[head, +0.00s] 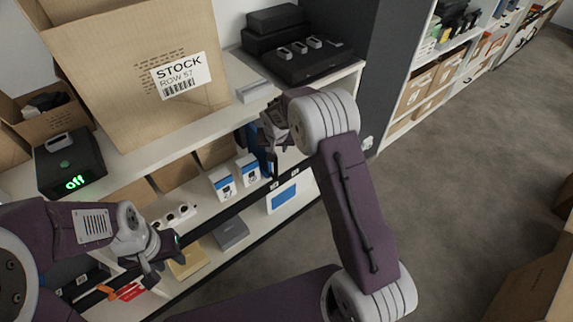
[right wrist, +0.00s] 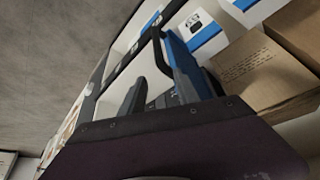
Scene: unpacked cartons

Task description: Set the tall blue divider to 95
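The tall blue divider (head: 256,156) stands upright on the middle shelf, partly hidden behind my right gripper. In the right wrist view the blue divider (right wrist: 190,62) rises close beside the right-hand finger; contact cannot be told. My right gripper (head: 270,140) reaches in at the shelf front. In the wrist view its two dark fingers (right wrist: 156,96) are apart, with a gap between them. My left gripper (head: 160,262) hangs in front of the lower shelf at the left, away from the divider. The number 95 is not readable in either view.
Blue-and-white boxes (head: 222,182) and brown cartons (head: 176,172) stand left of the divider. A large carton (head: 130,60) and a black box with a green "off" display (head: 72,168) are on the top shelf. Small labels (head: 294,171) sit on the dark shelf edge.

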